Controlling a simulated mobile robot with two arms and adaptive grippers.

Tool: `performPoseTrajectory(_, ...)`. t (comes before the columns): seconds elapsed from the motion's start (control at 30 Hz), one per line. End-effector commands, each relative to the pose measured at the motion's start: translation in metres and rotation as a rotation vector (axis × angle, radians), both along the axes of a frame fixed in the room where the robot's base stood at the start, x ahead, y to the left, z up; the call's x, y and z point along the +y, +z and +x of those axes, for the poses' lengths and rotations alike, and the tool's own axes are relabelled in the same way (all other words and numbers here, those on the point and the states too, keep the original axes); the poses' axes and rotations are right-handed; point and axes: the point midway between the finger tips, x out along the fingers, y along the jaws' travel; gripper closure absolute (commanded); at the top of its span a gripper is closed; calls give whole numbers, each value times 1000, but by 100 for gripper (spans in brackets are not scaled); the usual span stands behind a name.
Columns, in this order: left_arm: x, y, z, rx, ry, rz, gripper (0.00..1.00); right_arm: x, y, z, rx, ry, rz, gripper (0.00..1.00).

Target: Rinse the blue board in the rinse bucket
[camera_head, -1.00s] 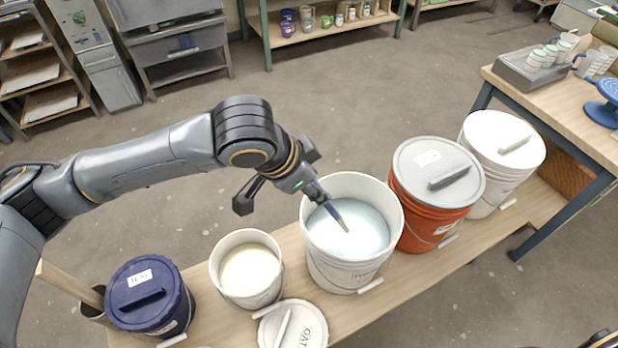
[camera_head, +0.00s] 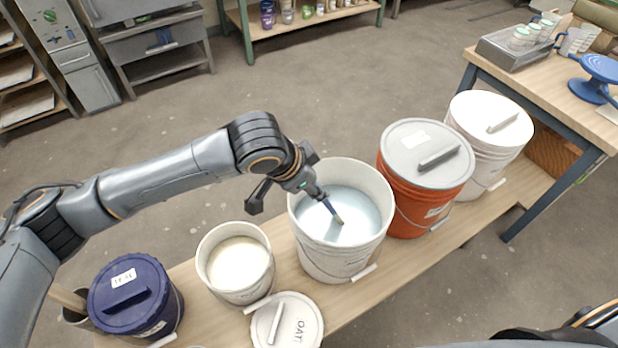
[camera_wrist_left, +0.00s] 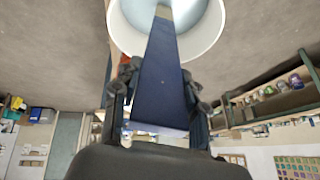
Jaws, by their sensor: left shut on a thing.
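My left gripper (camera_head: 318,191) is shut on the blue board (camera_head: 331,208), at the left inner side of the white rinse bucket (camera_head: 313,255). The board slants down into the bucket, and its pale lower end is at the milky light-blue water (camera_head: 357,213). How much of it is under the surface is hard to tell. In the left wrist view the blue board (camera_wrist_left: 160,85) runs from between the fingers toward the bucket (camera_wrist_left: 212,35). My right gripper is not in view.
A cream-filled bucket (camera_head: 239,263) and a dark blue lidded bucket (camera_head: 128,293) stand to the left. A loose white lid (camera_head: 299,325) lies in front. An orange bucket (camera_head: 403,210) with a grey lid (camera_head: 416,143) and a white lidded bucket (camera_head: 488,120) stand to the right.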

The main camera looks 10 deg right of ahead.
Motion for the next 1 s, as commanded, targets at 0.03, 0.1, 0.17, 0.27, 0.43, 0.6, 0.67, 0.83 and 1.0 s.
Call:
performPoseTrajectory(0.03, -2, -7, 1, 0, 0, -1, 100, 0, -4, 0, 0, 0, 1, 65)
performPoseTrajectory(0.1, -4, -13, 3, -1, 0, -1, 100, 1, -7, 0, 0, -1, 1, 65)
performPoseTrajectory(0.17, -6, -19, 5, -1, -1, -1, 100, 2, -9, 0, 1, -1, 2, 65)
performPoseTrajectory(0.27, -9, -28, 7, 0, 0, -1, 100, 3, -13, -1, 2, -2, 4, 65)
performPoseTrajectory(0.43, -14, -44, 12, -1, 0, -1, 100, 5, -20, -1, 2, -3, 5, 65)
performPoseTrajectory(0.6, -19, -59, 16, 0, 0, -1, 100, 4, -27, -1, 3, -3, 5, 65)
performPoseTrajectory(0.67, -20, -64, 17, 0, 0, -1, 100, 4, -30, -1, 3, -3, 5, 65)
performPoseTrajectory(0.83, -24, -74, 21, -1, -1, -2, 100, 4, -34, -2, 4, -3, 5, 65)
performPoseTrajectory(1.0, -26, -79, 22, -2, -1, 0, 100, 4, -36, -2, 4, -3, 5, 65)
